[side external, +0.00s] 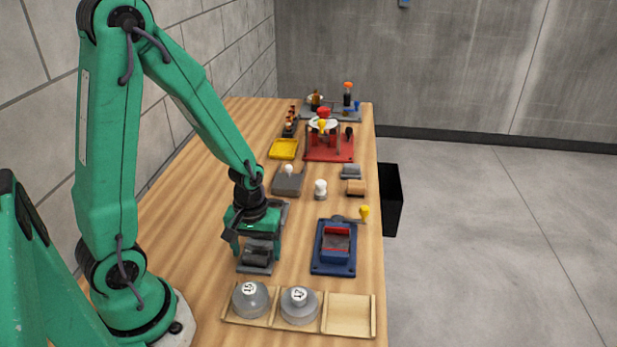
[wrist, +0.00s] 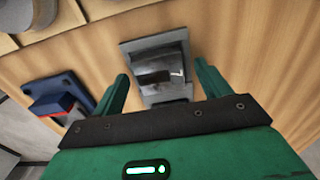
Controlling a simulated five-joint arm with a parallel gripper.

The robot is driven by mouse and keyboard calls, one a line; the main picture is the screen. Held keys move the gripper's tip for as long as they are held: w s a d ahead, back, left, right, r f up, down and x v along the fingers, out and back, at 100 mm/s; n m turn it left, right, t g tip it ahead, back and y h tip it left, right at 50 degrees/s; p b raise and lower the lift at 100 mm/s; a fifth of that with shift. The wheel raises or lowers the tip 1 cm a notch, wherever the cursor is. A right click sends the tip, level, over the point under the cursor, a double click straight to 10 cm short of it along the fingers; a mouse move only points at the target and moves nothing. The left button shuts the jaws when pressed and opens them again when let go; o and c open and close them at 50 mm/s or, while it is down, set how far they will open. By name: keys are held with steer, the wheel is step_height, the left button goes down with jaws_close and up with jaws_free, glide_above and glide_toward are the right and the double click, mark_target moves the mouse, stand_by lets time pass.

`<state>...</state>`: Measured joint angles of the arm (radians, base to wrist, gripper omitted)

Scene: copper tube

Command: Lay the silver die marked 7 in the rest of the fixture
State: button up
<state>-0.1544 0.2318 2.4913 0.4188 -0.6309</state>
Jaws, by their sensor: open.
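The grey fixture (side external: 254,269) stands on the table below my gripper (side external: 257,252). In the wrist view the fixture (wrist: 150,42) lies between and beyond the fingers. A dark silver-grey piece (wrist: 155,78) lies in the fixture's hollow, with a small white mark that may be the 7; it is too small to read surely. My gripper (wrist: 161,73) is open, a finger on either side of the fixture. I see no finger touching the piece. The side view shows the piece (side external: 257,258) only partly, behind the fingers.
A wooden tray (side external: 350,332) in front holds two round grey dies (side external: 250,299) with number labels; its right compartment is empty. A blue fixture (side external: 333,262) stands to the right. A grey block, white knob, yellow tray and red stand (side external: 330,152) are farther back. Bare table lies left.

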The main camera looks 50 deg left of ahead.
mark_target(257, 252)
steer(key=c, duration=1.4)
steer(key=shift+r, duration=0.25)
steer(key=shift+r, duration=1.5)
steer(key=s+d+r, duration=0.4)
steer(key=d+r, duration=0.3)
steer(key=d, duration=0.4)
steer(key=shift+s+r, duration=0.15)
steer(key=shift+r, duration=0.15)
